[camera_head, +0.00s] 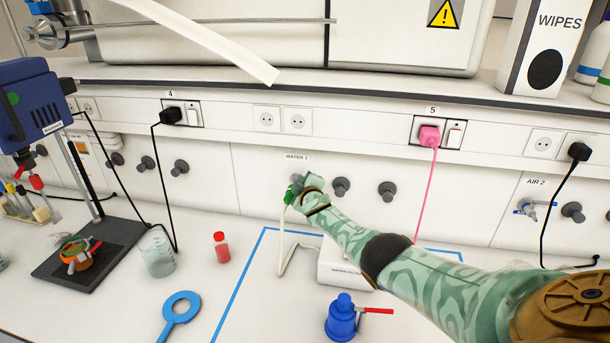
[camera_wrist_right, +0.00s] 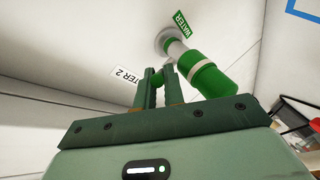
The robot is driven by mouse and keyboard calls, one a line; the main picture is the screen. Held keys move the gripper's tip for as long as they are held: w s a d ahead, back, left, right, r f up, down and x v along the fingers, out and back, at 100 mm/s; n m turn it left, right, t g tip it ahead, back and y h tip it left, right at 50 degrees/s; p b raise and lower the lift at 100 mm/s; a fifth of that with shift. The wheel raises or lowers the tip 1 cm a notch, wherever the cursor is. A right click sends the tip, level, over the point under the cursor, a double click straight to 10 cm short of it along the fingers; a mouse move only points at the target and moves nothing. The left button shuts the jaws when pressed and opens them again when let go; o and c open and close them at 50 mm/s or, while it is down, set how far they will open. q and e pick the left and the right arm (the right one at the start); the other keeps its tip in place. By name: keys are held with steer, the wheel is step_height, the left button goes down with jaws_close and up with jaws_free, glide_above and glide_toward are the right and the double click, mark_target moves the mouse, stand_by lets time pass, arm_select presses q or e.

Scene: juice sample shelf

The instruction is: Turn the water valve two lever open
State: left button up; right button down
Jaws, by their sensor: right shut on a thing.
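The water valve two (camera_head: 290,193) sits on the white wall panel under the "WATER 2" label (camera_head: 297,157). It is mostly hidden behind my right gripper (camera_head: 304,186) in the head view. In the right wrist view, the valve's green body (camera_wrist_right: 210,84) and grey wall fitting show beside my right gripper (camera_wrist_right: 158,72). The fingers are shut on the valve's green lever, which is largely hidden between them. A pale hose (camera_head: 283,240) hangs below the valve. My left gripper is not in view.
Grey knobs (camera_head: 341,187) stick out right of the valve. A pink cable (camera_head: 425,185) hangs from socket 5.

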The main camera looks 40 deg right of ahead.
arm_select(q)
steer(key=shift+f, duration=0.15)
arm_select(e)
steer(key=shift+w+a+r+m+g+h, duration=0.15)
steer(key=shift+a+r+m+g+h, duration=0.15)
steer(key=shift+m+h, duration=0.4)
steer(key=shift+h, duration=0.3)
steer(key=c, duration=1.5)
jaws_free()
steer(key=shift+a+f, duration=0.1)
steer(key=shift+f, duration=0.1)
steer(key=shift+f, duration=0.2)
steer(key=shift+s+f, duration=0.1)
steer(key=shift+s, duration=0.15)
